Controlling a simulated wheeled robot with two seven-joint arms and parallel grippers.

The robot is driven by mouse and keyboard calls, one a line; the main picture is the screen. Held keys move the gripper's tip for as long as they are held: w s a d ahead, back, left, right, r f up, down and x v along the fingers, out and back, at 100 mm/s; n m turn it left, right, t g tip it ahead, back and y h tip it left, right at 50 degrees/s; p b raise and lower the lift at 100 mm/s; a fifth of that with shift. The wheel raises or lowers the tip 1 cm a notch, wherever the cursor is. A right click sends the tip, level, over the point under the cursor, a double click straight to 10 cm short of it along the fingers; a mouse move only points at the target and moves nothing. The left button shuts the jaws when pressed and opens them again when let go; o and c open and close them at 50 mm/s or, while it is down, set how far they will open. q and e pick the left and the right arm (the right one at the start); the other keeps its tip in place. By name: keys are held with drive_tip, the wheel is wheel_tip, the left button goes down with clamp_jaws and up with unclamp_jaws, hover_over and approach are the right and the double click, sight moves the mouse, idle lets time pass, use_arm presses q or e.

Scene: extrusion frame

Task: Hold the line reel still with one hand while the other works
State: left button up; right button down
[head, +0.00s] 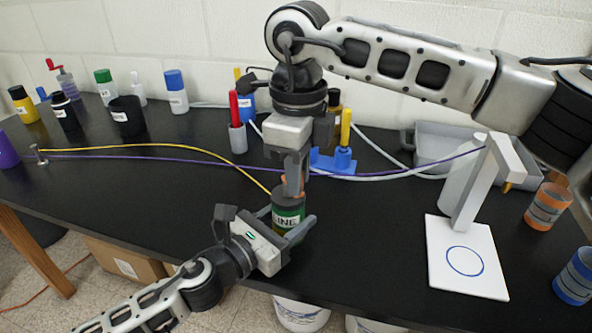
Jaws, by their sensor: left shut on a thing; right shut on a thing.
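The line reel (288,217), a dark canister with a white label reading partly "INE", stands upright near the front edge of the bench. My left gripper (287,234) comes in from the lower left and is shut around the reel's lower body. My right gripper (294,186) points down from above and is shut on an orange part at the reel's top; its fingers hide most of that part. A yellow line (185,149) runs from a small metal post (39,155) at the left to the reel's top.
A purple line (140,157) crosses to a white stand (470,185), whose base carries a blue ring. Bottles and cups line the back left. A blue holder (333,163) stands behind my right gripper; a grey tray (440,145) is at the back right.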

idle(0.3)
drive_tip(key=c, duration=1.3)
unclamp_jaws()
wheel_tip(320, 180, up, 12)
drive_tip(key=shift+r, duration=0.1)
